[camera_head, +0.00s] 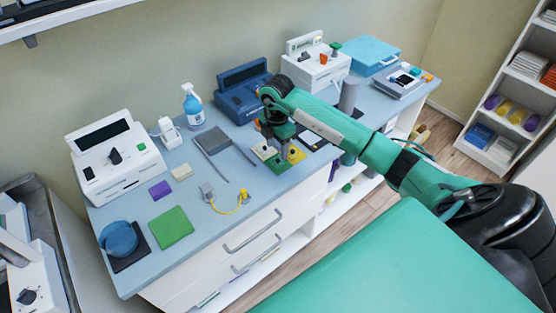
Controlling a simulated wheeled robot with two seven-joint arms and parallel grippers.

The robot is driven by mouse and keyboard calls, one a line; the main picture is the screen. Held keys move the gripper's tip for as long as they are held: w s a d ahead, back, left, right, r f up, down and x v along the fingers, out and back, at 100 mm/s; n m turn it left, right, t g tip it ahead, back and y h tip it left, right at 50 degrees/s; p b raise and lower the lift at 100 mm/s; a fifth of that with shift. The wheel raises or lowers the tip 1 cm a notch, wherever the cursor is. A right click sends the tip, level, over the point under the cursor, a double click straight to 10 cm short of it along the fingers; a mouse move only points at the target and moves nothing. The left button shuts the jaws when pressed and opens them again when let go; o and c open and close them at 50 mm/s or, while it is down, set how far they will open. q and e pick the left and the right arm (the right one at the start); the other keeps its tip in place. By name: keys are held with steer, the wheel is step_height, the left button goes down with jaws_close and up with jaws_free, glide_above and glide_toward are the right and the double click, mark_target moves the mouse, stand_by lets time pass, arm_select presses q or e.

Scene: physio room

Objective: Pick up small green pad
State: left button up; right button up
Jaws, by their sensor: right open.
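A small green pad (277,164) lies on the blue worktop near its front edge, beside a pale pad (264,151) and a yellow pad (297,155). My right gripper (276,147) points down just over this group and is open. It partly covers the pads, and I cannot tell whether its fingers touch any of them. A larger green pad (171,228) lies flat on the worktop further left. My left gripper is not in view.
A grey tablet-like slab (212,139) with thin rods lies left of my gripper. A blue device (240,100) and a spray bottle (193,106) stand behind. A yellow cable (228,208) lies near the front edge. A green treatment couch (400,265) fills the foreground.

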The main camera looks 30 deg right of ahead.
mark_target(277, 159)
steer(key=shift+f+p, duration=0.4)
steer(key=shift+f, duration=0.15)
step_height(277, 159, down, 4)
steer(key=shift+w+d+r+p, duration=0.1)
steer(key=shift+r+p, duration=0.05)
steer(key=shift+p, duration=0.55)
steer(key=shift+f, duration=0.4)
steer(key=shift+c, duration=0.4)
